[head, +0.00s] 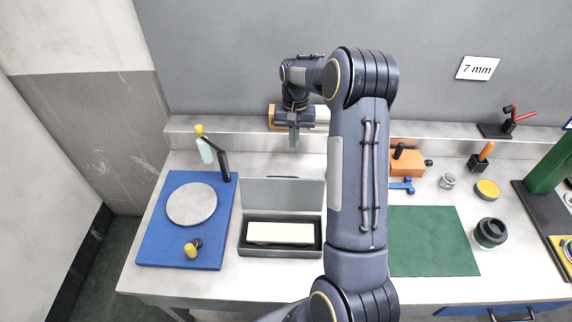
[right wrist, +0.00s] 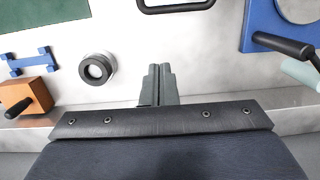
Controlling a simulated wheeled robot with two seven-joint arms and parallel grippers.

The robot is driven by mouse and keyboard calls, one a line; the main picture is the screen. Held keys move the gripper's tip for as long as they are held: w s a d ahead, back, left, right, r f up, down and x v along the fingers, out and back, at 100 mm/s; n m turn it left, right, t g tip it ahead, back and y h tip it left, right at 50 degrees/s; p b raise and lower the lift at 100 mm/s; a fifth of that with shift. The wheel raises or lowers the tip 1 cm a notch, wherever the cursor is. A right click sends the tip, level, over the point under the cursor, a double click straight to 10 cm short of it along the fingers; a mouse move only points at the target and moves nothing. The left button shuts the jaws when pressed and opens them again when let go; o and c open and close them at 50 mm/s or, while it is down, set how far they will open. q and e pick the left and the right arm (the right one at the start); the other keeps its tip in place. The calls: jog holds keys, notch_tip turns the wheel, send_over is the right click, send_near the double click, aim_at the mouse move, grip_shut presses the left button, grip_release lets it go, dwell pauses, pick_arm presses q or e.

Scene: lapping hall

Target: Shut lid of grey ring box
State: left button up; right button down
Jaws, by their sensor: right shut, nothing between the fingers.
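The grey box (head: 279,251) stands on the bench left of centre in the head view. Its lid (head: 282,191) is open and stands up at the back edge. A pale cream bar (head: 280,233) lies inside; I see no ring in it. My right gripper (head: 293,140) is behind and above the lid, near the back wall, pointing down and apart from the lid. In the right wrist view its fingers (right wrist: 160,84) are together and empty. My left gripper is not in view.
A blue board (head: 150,243) with a grey disc (head: 192,204) lies left of the box. A green mat (head: 432,240) and an orange block (head: 407,162) are to the right. My right arm hides the bench between. A raised ledge (head: 235,132) runs along the back.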

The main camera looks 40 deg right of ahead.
aim_at(282, 190)
notch_tip(282, 190, down, 12)
jog(key=r+b, duration=0.1)
jog(key=b, duration=0.7)
jog(key=s+a+r, duration=0.1)
jog(key=s+a+r+p, duration=0.1)
jog(key=s, duration=0.1)
jog(key=shift+s+a, duration=0.1)
jog(key=shift+a, duration=0.25)
